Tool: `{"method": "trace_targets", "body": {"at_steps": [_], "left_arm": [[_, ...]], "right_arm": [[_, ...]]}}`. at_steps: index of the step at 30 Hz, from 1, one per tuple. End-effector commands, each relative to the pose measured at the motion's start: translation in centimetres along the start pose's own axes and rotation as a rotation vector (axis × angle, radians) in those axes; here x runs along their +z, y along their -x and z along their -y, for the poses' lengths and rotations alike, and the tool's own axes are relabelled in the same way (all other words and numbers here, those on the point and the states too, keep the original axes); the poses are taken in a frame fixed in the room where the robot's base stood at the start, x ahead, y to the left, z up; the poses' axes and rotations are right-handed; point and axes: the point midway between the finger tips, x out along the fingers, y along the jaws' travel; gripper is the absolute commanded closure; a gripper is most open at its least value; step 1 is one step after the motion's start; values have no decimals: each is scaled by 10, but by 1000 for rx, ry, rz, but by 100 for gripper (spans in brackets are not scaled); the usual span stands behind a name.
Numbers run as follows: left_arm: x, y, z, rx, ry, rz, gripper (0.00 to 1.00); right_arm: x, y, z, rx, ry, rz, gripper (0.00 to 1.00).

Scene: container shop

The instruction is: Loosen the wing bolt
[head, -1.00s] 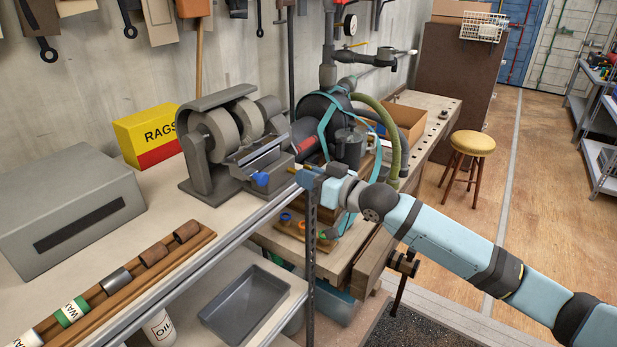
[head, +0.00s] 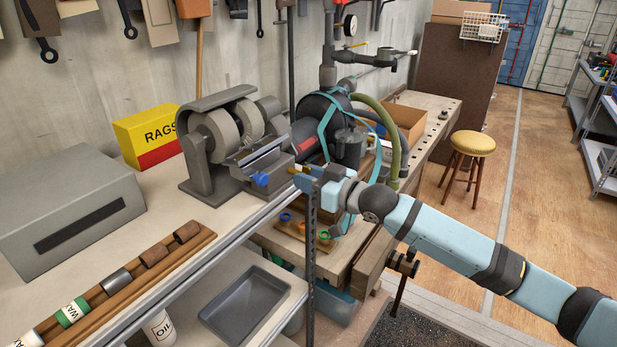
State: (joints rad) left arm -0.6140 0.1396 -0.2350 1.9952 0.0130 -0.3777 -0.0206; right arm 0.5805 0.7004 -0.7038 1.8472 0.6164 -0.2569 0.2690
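A small blue wing bolt (head: 262,179) shows on the front of the grey tool rest (head: 262,158) of the bench grinder (head: 212,140), at the left bench's edge. My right gripper (head: 298,176) is to the right of the wing bolt, with a visible gap in the picture. Its fingers point left, toward the grinder. The fingertips are small and partly lost against the clutter behind, so whether they are open or shut is unclear. Nothing clearly shows between them. My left gripper is not in view.
A yellow and red rags box (head: 147,135) stands behind the grinder. A grey metal box (head: 65,205) and a wooden rack (head: 128,283) of several cans and rolls are at left. A post (head: 311,240) rises below my gripper. Machinery with hoses (head: 395,140) crowds behind it.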

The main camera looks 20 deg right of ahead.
Motion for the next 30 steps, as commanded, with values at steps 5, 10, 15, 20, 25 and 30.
{"method": "trace_targets", "body": {"at_steps": [5, 10, 15, 20, 25, 30], "left_arm": [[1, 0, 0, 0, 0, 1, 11], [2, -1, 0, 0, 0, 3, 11], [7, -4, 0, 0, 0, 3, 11], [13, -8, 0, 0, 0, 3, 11], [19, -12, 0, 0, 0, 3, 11], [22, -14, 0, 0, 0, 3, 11]], "right_arm": [[-1, 0, 0, 0, 0, -1, 68], [0, 3, -1, 1, 0, -2, 68], [2, 25, -1, 1, 1, 0, 68], [3, 62, 0, 1, 3, 2, 68], [3, 100, 0, 1, 2, 2, 68], [2, 126, 0, 1, 1, 1, 68]]}}
